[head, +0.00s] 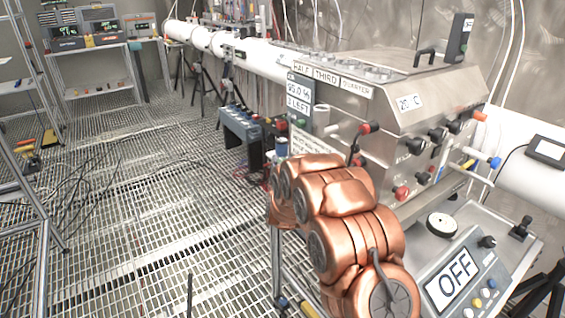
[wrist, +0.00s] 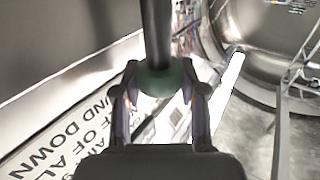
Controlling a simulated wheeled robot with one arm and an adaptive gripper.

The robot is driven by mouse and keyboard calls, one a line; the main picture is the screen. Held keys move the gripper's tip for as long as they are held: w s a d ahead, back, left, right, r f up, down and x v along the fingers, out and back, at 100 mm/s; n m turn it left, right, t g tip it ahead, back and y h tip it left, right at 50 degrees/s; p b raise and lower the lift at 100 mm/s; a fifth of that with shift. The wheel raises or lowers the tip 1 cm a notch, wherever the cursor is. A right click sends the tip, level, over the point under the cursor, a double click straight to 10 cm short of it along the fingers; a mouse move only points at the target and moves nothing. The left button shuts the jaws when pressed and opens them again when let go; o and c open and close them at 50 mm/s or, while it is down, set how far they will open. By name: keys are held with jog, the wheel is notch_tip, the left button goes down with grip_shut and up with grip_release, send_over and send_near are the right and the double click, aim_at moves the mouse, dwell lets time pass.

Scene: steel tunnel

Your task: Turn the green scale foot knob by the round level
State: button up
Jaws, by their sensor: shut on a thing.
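In the wrist view, the green knob (wrist: 165,78) sits between the two fingers of my gripper (wrist: 165,92). The fingers are shut on its sides. A dark rod (wrist: 156,30) rises from the knob toward the top of the picture. In the head view, my copper arm stands in front of the steel machine and my gripper and the knob are hidden. I cannot make out the round level in either view.
A steel machine (head: 415,95) with knobs stands at the right. A panel reading OFF (head: 454,285) and a round disc (head: 442,224) lie beside my arm. A lettered plate (wrist: 60,140) is close left of my gripper.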

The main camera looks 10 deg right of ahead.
jog(key=shift+a+h, duration=0.1)
jog(key=shift+h, duration=0.2)
jog(key=shift+m+h, duration=0.3)
jog(key=shift+m, duration=0.1)
jog(key=shift+a+r+m+g+h+p, duration=0.1)
jog(key=shift+m+g+h+p, duration=0.5)
jog(key=shift+h, duration=0.3)
jog(key=shift+m+g+h+p, duration=0.5)
jog(key=shift+m+h+p, duration=0.45)
jog(key=shift+h, duration=0.25)
jog(key=shift+m+g+h+p, duration=1.05)
jog(key=shift+m+g+h, duration=0.1)
jog(key=shift+h, duration=0.35)
jog(key=shift+m+g+h, duration=0.5)
jog(key=shift+g+h, duration=0.05)
jog(key=shift+h, duration=0.05)
jog(key=shift+m+g+h+p, duration=0.4)
jog(key=shift+g, duration=0.1)
jog(key=o, duration=1.2)
jog(key=shift+c, duration=0.2)
